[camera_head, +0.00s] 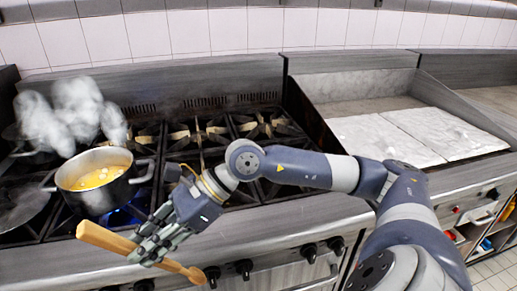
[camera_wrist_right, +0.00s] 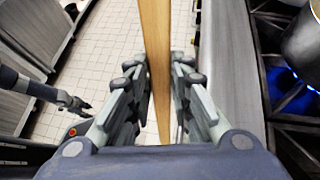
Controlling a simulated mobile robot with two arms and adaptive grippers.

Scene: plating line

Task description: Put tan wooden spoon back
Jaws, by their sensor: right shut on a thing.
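The tan wooden spoon (camera_head: 104,238) is held in my right gripper (camera_head: 152,250), over the front edge of the stove. The gripper is shut around the middle of the spoon. One end points left and slightly up, the other right and down. In the right wrist view, the spoon (camera_wrist_right: 155,40) runs up between the two sets of fingers of my right gripper (camera_wrist_right: 163,95). My left gripper (camera_wrist_right: 75,102) shows small at the left of the right wrist view, away from the spoon; its finger state is unclear. It does not show in the head view.
A steaming pot (camera_head: 118,193) of yellow food stands on a burner with a blue flame, just behind and left of my right gripper. A dark pan (camera_head: 20,205) sits at far left. Empty burners (camera_head: 210,130) lie behind. A flat griddle (camera_head: 400,135) is at right. Knobs line the front.

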